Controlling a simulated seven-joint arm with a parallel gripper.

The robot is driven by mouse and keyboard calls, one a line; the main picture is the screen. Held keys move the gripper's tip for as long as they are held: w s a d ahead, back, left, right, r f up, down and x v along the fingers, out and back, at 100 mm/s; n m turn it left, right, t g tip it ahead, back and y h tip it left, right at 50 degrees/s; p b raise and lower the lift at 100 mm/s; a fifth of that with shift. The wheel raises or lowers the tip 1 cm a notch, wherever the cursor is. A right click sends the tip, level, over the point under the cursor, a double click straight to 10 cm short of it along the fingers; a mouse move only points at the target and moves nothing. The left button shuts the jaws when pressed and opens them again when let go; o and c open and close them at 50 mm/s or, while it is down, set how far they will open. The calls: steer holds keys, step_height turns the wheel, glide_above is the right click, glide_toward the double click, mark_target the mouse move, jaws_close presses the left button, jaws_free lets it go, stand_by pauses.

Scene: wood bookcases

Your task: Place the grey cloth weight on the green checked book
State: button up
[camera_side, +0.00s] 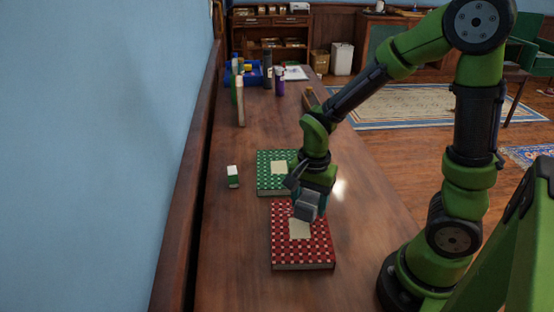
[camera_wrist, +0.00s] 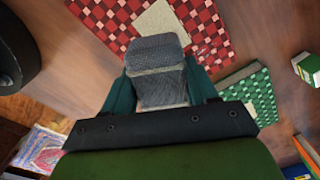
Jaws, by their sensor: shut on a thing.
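My gripper (camera_side: 310,196) is shut on the grey cloth weight (camera_side: 306,207) and holds it over the far part of the red checked book (camera_side: 288,250). In the wrist view the weight (camera_wrist: 158,70) sits between the two fingers, with the red checked book (camera_wrist: 106,20) beyond it. The green checked book (camera_side: 268,185) lies flat on the table just behind the red one, with a pale label on its cover. My gripper hides part of its right side. It also shows in the wrist view (camera_wrist: 262,96), at the right.
A small green and white box (camera_side: 233,177) stands left of the green book. Upright books (camera_side: 240,100), bottles (camera_side: 279,82) and a blue bin (camera_side: 255,75) stand farther back on the wooden table (camera_side: 235,240). A blue wall borders the left.

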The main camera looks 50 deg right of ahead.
steer(key=d+m, duration=0.1)
steer(key=m, duration=0.1)
steer(key=d+r+m, duration=0.1)
steer(key=d+m, duration=0.1)
steer(key=m, duration=0.1)
steer(key=d+m, duration=0.2)
steer(key=m, duration=0.1)
steer(key=shift+s+d+r, duration=0.1)
steer(key=shift+d+r, duration=0.1)
steer(key=shift+r, duration=0.05)
steer(key=shift+s+d+r+m, duration=0.1)
steer(key=shift+d+m, duration=0.1)
steer(key=shift+m, duration=1.4)
glide_above(282, 179)
steer(key=shift+f, duration=2.45)
steer(key=shift+f, duration=0.15)
